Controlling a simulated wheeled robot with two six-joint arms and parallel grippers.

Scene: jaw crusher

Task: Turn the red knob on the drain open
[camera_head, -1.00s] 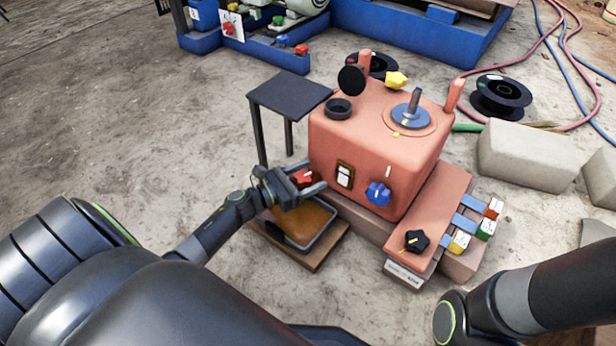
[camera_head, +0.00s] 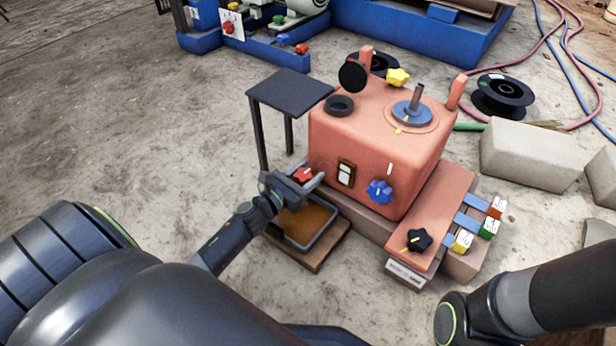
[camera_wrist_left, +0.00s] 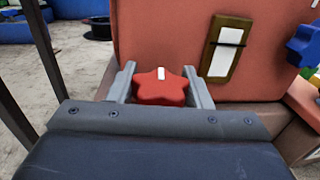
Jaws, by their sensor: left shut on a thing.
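The red knob (camera_head: 303,175) is star-shaped and sits low on the left side of the salmon-coloured machine (camera_head: 370,145). It also shows in the left wrist view (camera_wrist_left: 161,88), with a white mark pointing up at its top. My left gripper (camera_head: 308,181) is shut on the red knob, one finger on each side of it. The drain behind the knob is hidden. A tray (camera_head: 325,240) with brown contents sits below the knob on a wooden board. My right arm is at the lower right, and its gripper is out of view.
A dark stand (camera_head: 290,90) is just behind my left gripper. A black knob (camera_head: 419,239) is on the lower ledge. Floor at the left is clear.

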